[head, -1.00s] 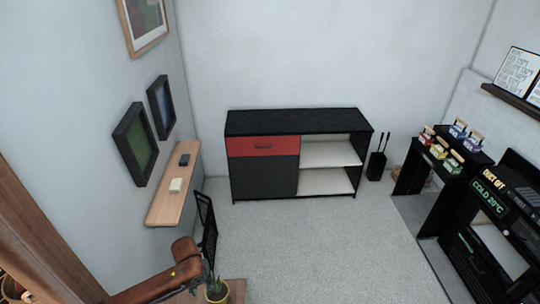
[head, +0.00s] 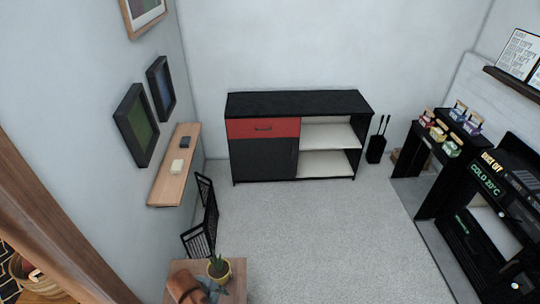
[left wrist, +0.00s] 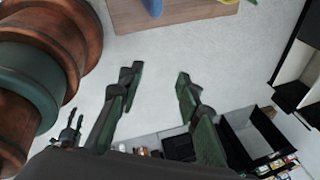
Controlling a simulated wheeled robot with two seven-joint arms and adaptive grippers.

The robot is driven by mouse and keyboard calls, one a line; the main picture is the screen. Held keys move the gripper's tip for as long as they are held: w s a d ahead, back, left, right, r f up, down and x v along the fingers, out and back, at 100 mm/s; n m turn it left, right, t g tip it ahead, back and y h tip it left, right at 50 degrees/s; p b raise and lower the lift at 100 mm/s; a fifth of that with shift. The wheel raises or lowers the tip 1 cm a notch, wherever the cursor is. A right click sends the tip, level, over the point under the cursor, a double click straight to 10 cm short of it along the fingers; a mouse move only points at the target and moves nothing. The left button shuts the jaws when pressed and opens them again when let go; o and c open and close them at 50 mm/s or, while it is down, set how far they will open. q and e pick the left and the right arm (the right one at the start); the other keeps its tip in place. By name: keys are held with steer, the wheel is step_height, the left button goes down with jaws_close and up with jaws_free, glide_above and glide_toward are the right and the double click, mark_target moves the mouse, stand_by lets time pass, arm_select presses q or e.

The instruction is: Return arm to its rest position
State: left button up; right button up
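My left gripper (left wrist: 153,82) shows in the left wrist view as two dark green fingers standing well apart. The gap between them holds nothing, and pale carpet shows through it. A copper and teal arm part fills the left of that view. In the head view a brown rounded part at the bottom edge seems to be my left arm, but my left gripper cannot be made out there. My right gripper is not in view in the head view, and I cannot identify it in the left wrist view.
A wooden table (head: 238,270) carries a potted plant (head: 219,268) and a blue-grey object (head: 210,288). A black folding frame (head: 204,215) stands beside it under the wall shelf (head: 172,185). A black and red cabinet (head: 262,155) stands behind; carpet (head: 330,240) is clear.

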arm_select(q)
steer(key=s+a+n+t+y, duration=0.1)
steer(key=s+a+n+y, duration=0.3)
steer(key=s+a+n, duration=1.6)
steer(key=d+f+n+g+b, duration=0.1)
steer(key=d+f+b, duration=0.15)
steer(key=f, duration=1.45)
steer(key=d+f+b, duration=0.1)
steer(key=f+b, duration=0.2)
steer(key=f, duration=1.3)
steer(key=s+f+g+b, duration=0.1)
steer(key=s+f+b, duration=0.3)
steer(key=s+f, duration=1.7)
step_height(320, 180, down, 3)
steer(key=shift+s+d+f+g+h, duration=0.15)
steer(key=shift+d+f+g+h, duration=0.1)
steer(key=shift+g+h, duration=0.15)
